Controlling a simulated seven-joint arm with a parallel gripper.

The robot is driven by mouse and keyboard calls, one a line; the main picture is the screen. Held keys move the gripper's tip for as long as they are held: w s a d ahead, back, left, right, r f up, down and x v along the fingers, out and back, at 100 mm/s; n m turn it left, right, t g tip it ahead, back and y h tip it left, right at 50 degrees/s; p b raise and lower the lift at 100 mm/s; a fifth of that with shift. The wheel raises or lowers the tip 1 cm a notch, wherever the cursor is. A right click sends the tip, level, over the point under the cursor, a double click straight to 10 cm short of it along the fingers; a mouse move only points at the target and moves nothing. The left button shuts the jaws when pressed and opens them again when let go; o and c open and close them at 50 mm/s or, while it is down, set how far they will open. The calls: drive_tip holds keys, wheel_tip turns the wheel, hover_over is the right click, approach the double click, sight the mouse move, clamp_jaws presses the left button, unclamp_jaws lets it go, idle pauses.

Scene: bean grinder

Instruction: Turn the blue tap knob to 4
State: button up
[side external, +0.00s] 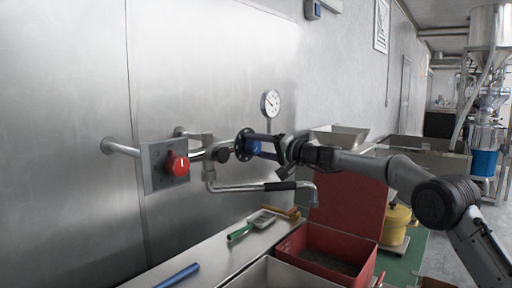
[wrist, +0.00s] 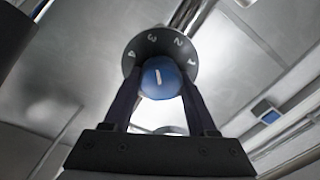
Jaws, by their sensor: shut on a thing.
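The blue tap knob (wrist: 160,78) is round with a short white mark, in front of a dark dial (wrist: 165,43) numbered 1 to 4. In the wrist view the mark stands almost upright, leaning slightly left, roughly toward the 3; the exact setting is hard to tell. My gripper (wrist: 161,84) is shut on the knob, one finger on each side. In the side view the blue knob (side external: 254,147) shows between the fingers of my gripper (side external: 257,146), beside the dark round dial (side external: 242,144). The dial's numbers are not readable there.
A red knob (side external: 179,166) on a grey plate is to the left. A bent spout with a black grip (side external: 280,186) runs below my gripper. A gauge (side external: 270,102) stands above. A red bin (side external: 327,250), a green-handled tool (side external: 240,232) and a yellow pot (side external: 395,224) are lower down.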

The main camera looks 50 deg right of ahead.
drive_tip(key=n, duration=0.6)
drive_tip(key=shift+r+n, duration=0.1)
drive_tip(key=shift+n, duration=0.2)
idle(0.5)
drive_tip(key=o, duration=1.4)
drive_tip(key=shift+a, duration=0.1)
drive_tip(key=shift+c, duration=0.2)
drive_tip(key=s, duration=1.4)
drive_tip(key=shift+w, duration=0.1)
